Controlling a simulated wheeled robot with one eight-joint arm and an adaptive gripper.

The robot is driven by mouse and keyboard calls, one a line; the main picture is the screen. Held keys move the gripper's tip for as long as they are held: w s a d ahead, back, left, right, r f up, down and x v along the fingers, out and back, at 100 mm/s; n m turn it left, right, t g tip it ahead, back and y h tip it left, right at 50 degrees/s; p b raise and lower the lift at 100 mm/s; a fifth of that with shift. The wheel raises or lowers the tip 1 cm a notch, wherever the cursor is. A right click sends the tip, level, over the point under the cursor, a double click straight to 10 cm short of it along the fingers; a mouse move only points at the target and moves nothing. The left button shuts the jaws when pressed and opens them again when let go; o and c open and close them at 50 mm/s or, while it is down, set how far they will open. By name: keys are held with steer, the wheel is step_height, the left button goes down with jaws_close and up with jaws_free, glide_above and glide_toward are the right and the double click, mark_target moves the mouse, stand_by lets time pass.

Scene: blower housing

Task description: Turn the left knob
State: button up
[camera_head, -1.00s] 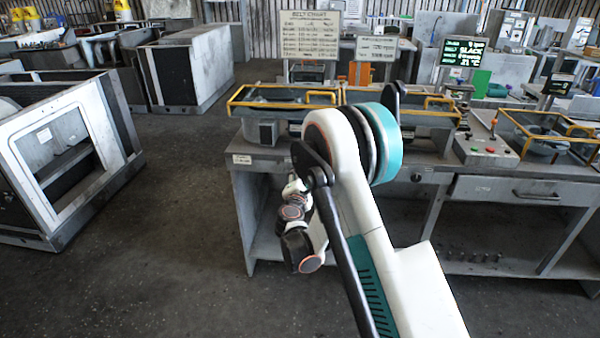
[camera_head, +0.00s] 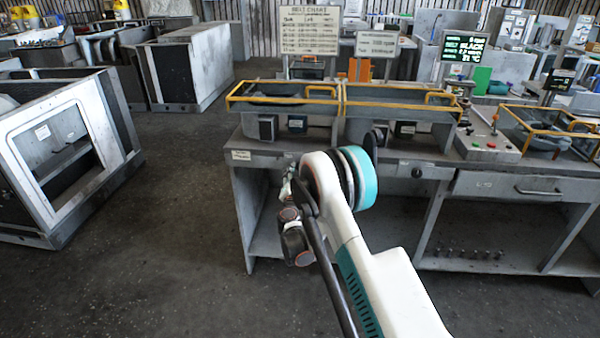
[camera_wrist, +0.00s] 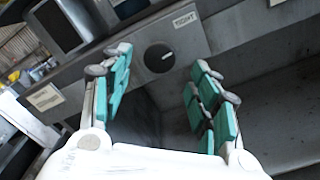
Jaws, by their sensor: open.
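A round black knob (camera_wrist: 159,57) with a pale pointer mark sits on the grey bench front in the wrist view. A small label (camera_wrist: 185,19) is just above it. My gripper (camera_wrist: 160,76) is open, its teal-padded fingers on either side of the knob in the picture. I see no contact, and nothing is between the fingers. In the head view my gripper (camera_head: 287,184) is small and partly hidden by my arm, close to the bench's left front. Another dark knob (camera_head: 417,172) shows on the bench front right of my arm; the left one is not clear there.
The grey bench (camera_head: 262,160) carries yellow-railed trays (camera_head: 285,100) and a control box (camera_head: 488,145) with buttons. A drawer (camera_head: 530,188) is at the right. A large grey housing (camera_head: 25,165) stands at left, with open floor between.

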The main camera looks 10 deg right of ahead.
steer(key=shift+b+x, duration=0.65)
steer(key=shift+x, duration=2)
steer(key=c, duration=1.1)
